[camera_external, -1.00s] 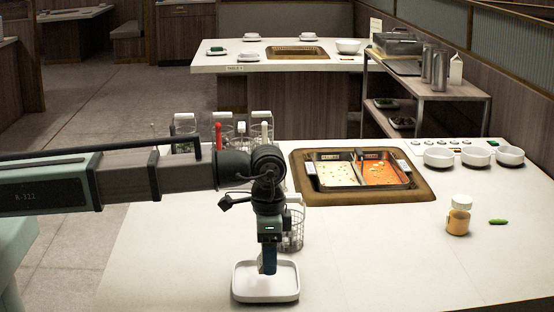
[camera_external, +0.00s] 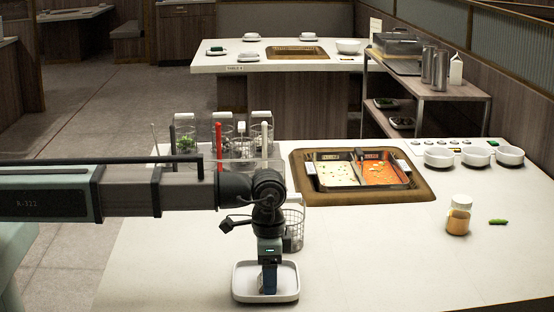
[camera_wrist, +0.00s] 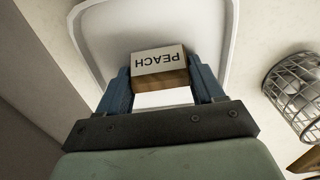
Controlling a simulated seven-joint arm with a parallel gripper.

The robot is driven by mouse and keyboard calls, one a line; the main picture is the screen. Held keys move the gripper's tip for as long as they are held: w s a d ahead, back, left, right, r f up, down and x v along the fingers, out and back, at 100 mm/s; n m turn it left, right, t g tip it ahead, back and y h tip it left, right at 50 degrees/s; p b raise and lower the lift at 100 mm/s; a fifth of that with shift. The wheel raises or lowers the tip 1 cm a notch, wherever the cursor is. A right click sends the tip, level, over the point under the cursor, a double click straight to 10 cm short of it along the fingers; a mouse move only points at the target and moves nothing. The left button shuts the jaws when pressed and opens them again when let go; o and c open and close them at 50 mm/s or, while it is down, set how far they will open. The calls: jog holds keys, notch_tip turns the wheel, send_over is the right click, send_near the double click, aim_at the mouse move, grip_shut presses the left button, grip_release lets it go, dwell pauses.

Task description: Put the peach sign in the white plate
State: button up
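The peach sign (camera_wrist: 159,62) is a small block with a white face reading PEACH and brown sides. In the wrist view it sits between the two blue fingers of my gripper (camera_wrist: 159,80), which touch it on both sides. The white plate (camera_external: 240,282) is a square dish with a raised rim near the front of the table. My gripper (camera_external: 268,290) points straight down inside its rim, and the plate also shows behind the sign in the wrist view (camera_wrist: 90,35). In the external view my fingers mostly hide the sign. Whether it touches the plate's floor is unclear.
A wire basket (camera_external: 293,228) stands just behind the plate, also at right in the wrist view (camera_wrist: 296,95). Jars with tongs (camera_external: 238,145) are further back. The two-part soup pot (camera_external: 360,172) and an orange-filled jar (camera_external: 459,216) are to the right. The front right tabletop is clear.

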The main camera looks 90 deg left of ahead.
jog(key=shift+o, duration=0.4)
jog(key=shift+r, duration=0.1)
notch_tip(320, 180, up, 12)
dwell(0.5)
jog(key=shift+r, duration=0.1)
